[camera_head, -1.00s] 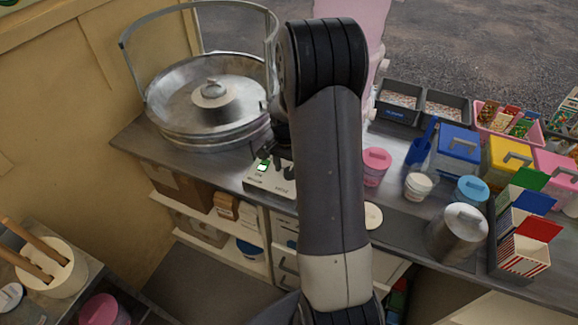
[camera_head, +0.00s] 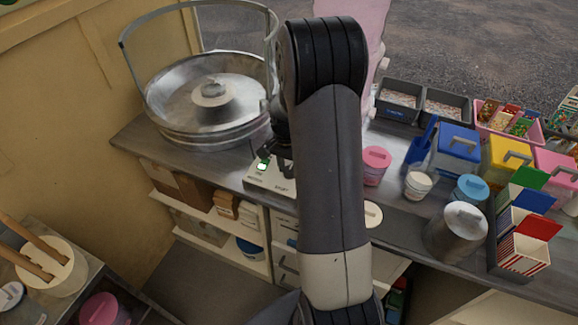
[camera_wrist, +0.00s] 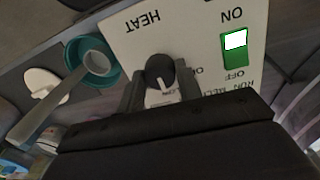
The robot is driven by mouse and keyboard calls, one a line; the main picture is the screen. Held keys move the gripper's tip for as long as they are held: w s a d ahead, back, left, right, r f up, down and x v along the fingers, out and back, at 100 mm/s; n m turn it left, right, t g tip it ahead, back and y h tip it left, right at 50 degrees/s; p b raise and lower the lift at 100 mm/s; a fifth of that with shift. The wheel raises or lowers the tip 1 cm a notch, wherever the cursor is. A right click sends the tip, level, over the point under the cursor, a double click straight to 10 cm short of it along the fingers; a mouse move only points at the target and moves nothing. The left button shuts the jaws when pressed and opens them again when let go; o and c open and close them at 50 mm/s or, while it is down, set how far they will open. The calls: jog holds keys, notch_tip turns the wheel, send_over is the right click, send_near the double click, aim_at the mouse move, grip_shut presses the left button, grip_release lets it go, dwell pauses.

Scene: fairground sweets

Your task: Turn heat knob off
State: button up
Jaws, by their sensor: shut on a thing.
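The heat knob (camera_wrist: 160,72) is black and round with a white pointer line, in the middle of the wrist view. It sits on a pale control panel (camera_wrist: 195,30) marked HEAT, ON and OFF. The pointer is directed toward the bottom of the wrist view, near partly covered lettering. My gripper (camera_wrist: 161,88) is shut on the knob, one finger at each side. In the head view the panel (camera_head: 262,180) stands in front of the metal bowl machine, and my arm hides the knob there.
A lit green switch (camera_wrist: 236,52) is beside the knob. A metal bowl (camera_head: 170,110) with a central spinner head (camera_head: 212,92) stands behind the panel.

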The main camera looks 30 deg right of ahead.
aim_at(288, 170)
jog(key=n+b, duration=0.2)
jog(key=n, duration=0.3)
jog(key=shift+n, duration=0.4)
jog(key=n+b, duration=0.1)
jog(key=n, duration=0.4)
jog(key=shift+n+b, duration=0.3)
jog(key=shift+n, duration=0.1)
jog(key=o, duration=1)
jog(key=shift+c, duration=0.2)
notch_tip(288, 170, up, 11)
jog(key=shift+a+b, duration=0.25)
jog(key=shift+b, duration=0.1)
